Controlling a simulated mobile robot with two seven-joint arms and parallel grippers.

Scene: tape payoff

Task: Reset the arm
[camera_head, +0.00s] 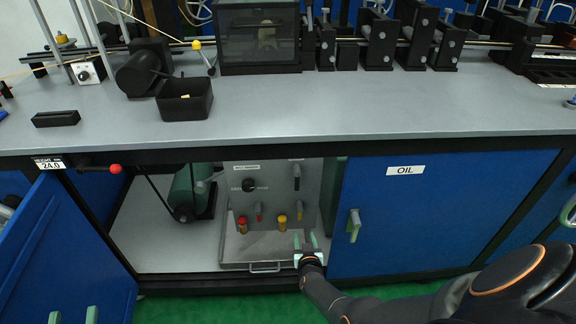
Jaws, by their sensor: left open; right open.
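My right gripper (305,243) is open and empty, its two pale green fingers pointing up in front of the open cabinet's lower right side. It is close to a grey panel (270,185) with knobs and a tray-like base; I cannot tell whether it touches. My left gripper (72,315) shows only its two green fingertips at the bottom left edge, apart, in front of the open blue door (60,240). A lever with a red ball (115,168) sticks out under the bench's left edge. Another arm with a yellow ball (196,45) stands on the bench.
A closed blue door marked OIL (430,210) with a green handle (354,225) is right of the opening. A green motor (188,192) sits inside. The bench top (330,108) carries a black bin (185,98); its front middle is clear.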

